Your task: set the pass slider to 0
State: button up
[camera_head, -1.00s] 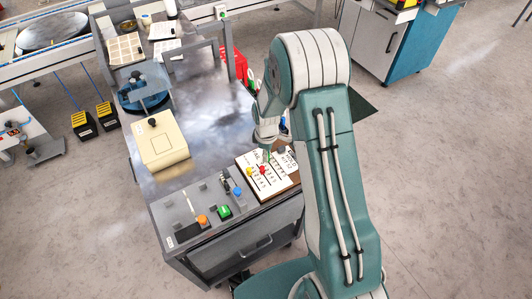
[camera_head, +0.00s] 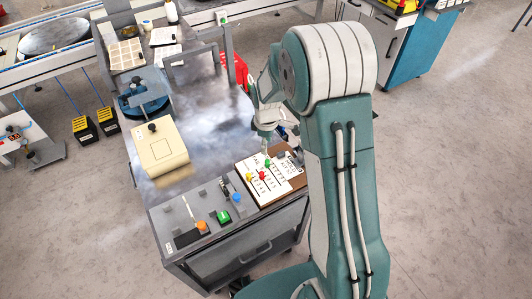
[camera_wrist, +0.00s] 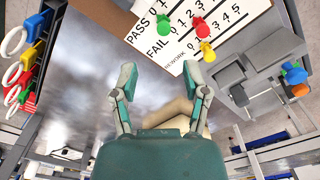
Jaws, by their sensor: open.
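The white slider panel (camera_head: 277,182) lies on the cart's front right corner. In the wrist view it (camera_wrist: 230,28) shows rows labelled PASS, FAIL and REWORK with number scales. A green knob (camera_wrist: 164,27) stands near the PASS and FAIL labels. A red knob (camera_wrist: 196,25) and a yellow knob (camera_wrist: 207,50) stand to its right. I cannot tell which mark each knob sits at. My gripper (camera_wrist: 159,84) is open and empty, with the knobs beyond its fingertips in the wrist view. In the head view my gripper (camera_head: 266,140) is over the panel's far side, near the green knob (camera_head: 267,163).
On the cart (camera_head: 215,125), a cream box (camera_head: 162,152) stands to the left and a blue fixture (camera_head: 147,93) behind it. A control strip with an orange knob (camera_head: 202,226), green button (camera_head: 223,216) and blue knob (camera_head: 236,197) is left of the panel. The cart's middle is bare.

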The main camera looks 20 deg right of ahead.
jog(key=shift+r, duration=2.1)
jog(key=s+r+m+t, duration=0.4)
jog(key=s+r+m, duration=0.4)
jog(key=s+r, duration=1.05)
jog(key=s+r+m+t, duration=0.1)
jog(key=s+r+m, duration=0.1)
jog(key=s+m, duration=0.2)
jog(key=s, duration=0.3)
jog(key=shift+r+t, duration=0.25)
jog(key=shift+t, duration=0.05)
